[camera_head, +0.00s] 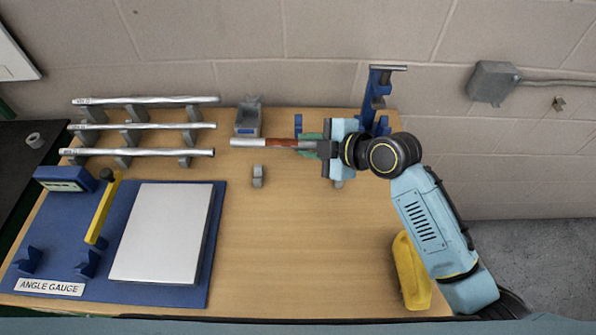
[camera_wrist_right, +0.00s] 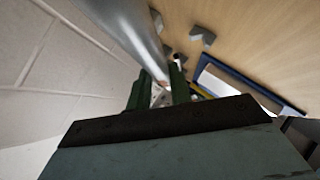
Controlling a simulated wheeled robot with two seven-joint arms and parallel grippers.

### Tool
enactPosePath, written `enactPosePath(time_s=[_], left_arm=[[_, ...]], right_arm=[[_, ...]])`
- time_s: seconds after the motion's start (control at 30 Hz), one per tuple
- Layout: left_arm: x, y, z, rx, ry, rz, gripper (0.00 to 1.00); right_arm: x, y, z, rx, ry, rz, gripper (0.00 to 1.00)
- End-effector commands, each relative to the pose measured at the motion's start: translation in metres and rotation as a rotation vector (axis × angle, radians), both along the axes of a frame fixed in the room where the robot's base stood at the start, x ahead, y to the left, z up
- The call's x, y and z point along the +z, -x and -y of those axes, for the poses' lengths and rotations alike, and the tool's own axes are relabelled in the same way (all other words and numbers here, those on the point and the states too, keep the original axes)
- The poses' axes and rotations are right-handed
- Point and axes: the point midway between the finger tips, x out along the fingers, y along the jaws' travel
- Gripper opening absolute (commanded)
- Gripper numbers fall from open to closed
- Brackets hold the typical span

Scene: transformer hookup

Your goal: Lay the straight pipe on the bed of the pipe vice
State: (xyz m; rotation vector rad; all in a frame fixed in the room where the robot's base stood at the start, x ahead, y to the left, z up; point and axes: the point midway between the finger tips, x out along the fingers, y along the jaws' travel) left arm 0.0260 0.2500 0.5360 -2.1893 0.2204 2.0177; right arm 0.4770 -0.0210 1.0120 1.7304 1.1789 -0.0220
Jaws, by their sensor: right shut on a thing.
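My right gripper (camera_head: 312,146) is over the back right of the bench and is shut on a grey bar with a red-brown stretch (camera_head: 275,143). The bar points left, about level. In the right wrist view a shiny grey tube (camera_wrist_right: 135,30) runs from the upper left to my dark green fingers (camera_wrist_right: 161,92). I cannot tell if this is the straight pipe. A blue upright stand with a grey crossbar (camera_head: 380,85), seemingly the pipe vice, stands behind my wrist, which hides its lower part. My left gripper is not in view.
A grey holder (camera_head: 248,118) stands at the back and a small grey support (camera_head: 258,175) in front of the bar. A blue angle gauge board with a pale plate (camera_head: 163,232) fills the left. A yellow object (camera_head: 409,270) lies at the right edge. The bench middle is clear.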

Motion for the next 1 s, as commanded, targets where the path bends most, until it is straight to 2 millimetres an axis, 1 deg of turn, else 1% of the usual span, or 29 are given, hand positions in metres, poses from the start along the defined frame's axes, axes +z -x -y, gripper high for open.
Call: enactPosePath(time_s=[0.07, 0.17, 0.2, 0.33, 0.4, 0.57, 0.7, 0.8, 1.0], left_arm=[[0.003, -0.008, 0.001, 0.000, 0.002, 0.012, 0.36], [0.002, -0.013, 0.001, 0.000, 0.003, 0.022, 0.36], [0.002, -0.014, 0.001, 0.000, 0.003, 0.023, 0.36], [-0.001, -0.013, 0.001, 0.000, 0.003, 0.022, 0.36], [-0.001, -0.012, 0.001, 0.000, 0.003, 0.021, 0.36], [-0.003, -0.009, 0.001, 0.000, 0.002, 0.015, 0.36], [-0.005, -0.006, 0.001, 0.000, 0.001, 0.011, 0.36], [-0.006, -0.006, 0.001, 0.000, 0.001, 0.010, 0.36], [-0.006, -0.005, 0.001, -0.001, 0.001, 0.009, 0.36]], right_arm=[[-0.001, -0.001, -0.004, 0.024, 0.000, 0.001, 0.00], [-0.014, -0.001, -0.007, 0.035, -0.002, -0.002, 0.00], [-0.022, -0.001, -0.007, 0.036, -0.003, -0.005, 0.00], [-0.047, -0.001, -0.007, 0.034, -0.003, -0.005, 0.00], [-0.056, -0.001, -0.007, 0.033, -0.003, -0.003, 0.00], [-0.071, -0.001, -0.006, 0.033, -0.002, -0.002, 0.00], [-0.092, -0.001, -0.007, 0.033, -0.004, -0.004, 0.00], [-0.100, -0.002, -0.006, 0.032, -0.002, -0.001, 0.00], [-0.101, -0.002, -0.006, 0.033, -0.001, 0.001, 0.00]])
